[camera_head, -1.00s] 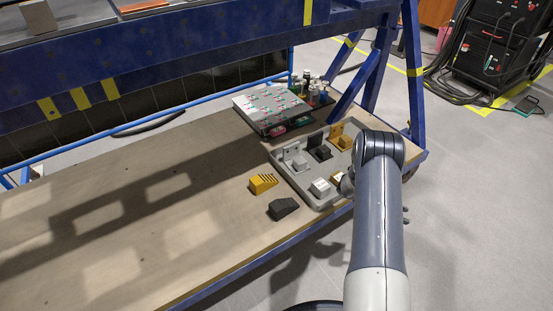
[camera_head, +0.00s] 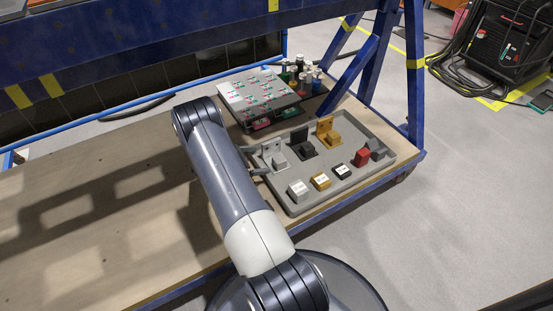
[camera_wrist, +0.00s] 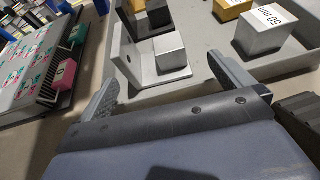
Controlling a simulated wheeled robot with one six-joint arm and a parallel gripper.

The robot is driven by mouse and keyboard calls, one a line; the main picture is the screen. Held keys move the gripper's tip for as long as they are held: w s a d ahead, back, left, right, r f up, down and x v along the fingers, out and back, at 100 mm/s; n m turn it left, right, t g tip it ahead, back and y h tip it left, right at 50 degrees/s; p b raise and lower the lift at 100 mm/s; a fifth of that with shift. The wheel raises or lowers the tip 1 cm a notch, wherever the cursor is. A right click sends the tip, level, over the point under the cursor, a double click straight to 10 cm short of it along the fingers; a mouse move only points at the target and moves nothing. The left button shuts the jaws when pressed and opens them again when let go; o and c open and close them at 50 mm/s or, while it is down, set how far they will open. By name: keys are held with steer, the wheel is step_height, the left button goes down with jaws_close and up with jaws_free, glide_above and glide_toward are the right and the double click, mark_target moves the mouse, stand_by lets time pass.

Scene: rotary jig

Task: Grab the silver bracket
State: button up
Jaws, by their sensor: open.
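The silver bracket (camera_head: 277,153) is an L-shaped piece with an upright plate and a block on its base. It stands at the left end of the grey tray (camera_head: 340,190). My gripper (camera_head: 263,159) is open just left of the bracket, its two fingers pointing at it. In the wrist view the silver bracket (camera_wrist: 168,55) is just ahead of my gripper (camera_wrist: 163,70), between the lines of the two fingers. No grip on it shows. The fingers' exact height over the tray is hard to tell.
A black bracket (camera_head: 302,142) and a yellow bracket (camera_head: 328,131) stand beside it. A silver labelled block (camera_head: 298,191) and other small blocks line the tray's front. A board with pink and green pieces (camera_head: 258,95) lies behind. A blue frame post (camera_head: 352,72) rises at the back right.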

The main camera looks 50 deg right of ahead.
mark_target(271, 163)
steer(key=shift+d+f, duration=0.45)
steer(key=shift+d, duration=0.35)
steer(key=b+x, duration=0.2)
steer(key=x, duration=0.2)
steer(key=shift+w+d+f, duration=0.1)
steer(key=shift+d+f, duration=0.05)
steer(key=shift+d, duration=0.6)
steer(key=shift+c, duration=0.2)
steer(key=c, duration=1.1)
